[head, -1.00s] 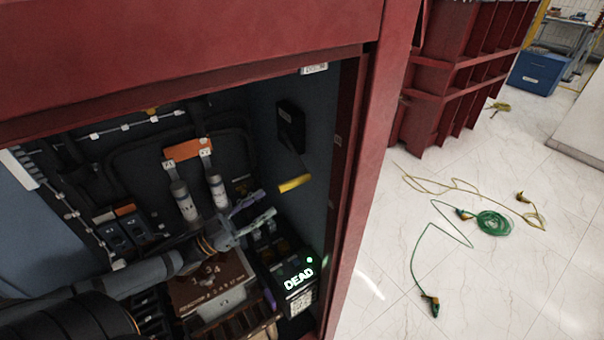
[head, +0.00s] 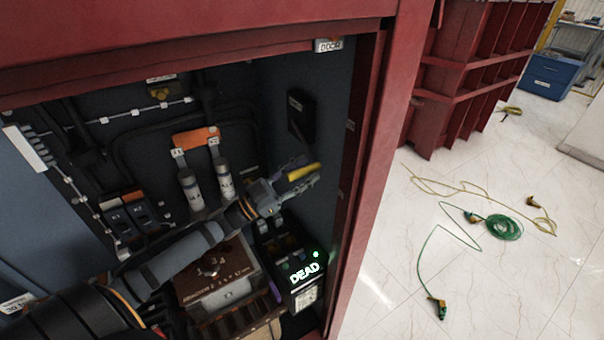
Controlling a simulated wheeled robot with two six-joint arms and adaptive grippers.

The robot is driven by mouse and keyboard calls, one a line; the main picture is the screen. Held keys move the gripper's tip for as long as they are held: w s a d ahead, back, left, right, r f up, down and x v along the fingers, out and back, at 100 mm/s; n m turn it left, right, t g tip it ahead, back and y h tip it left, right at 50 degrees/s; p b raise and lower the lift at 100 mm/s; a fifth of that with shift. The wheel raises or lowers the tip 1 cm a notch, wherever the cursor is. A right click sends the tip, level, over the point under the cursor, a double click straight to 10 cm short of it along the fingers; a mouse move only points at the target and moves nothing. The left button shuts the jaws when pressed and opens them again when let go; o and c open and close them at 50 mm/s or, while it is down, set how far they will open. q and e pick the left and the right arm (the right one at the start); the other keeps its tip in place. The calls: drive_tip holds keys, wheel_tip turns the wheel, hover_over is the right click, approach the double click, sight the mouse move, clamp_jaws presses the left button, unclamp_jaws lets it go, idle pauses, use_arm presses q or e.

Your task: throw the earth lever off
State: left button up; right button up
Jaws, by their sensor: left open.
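The earth lever appears to be the yellow handle (head: 304,172) below a black box (head: 301,116) on the cabinet's right inner wall. My left gripper (head: 305,171) reaches in from the lower left. Its jaws are open, with one finger above the yellow handle and one below it in the picture. I cannot tell whether either finger touches the handle. The handle's inner end is partly hidden by the gripper. My right gripper is not in view.
The red cabinet frame (head: 372,150) bounds the opening on the right. Green cable (head: 500,228) lies on the floor outside.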

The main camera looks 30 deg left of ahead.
use_arm(q)
clamp_jaws()
idle(0.4)
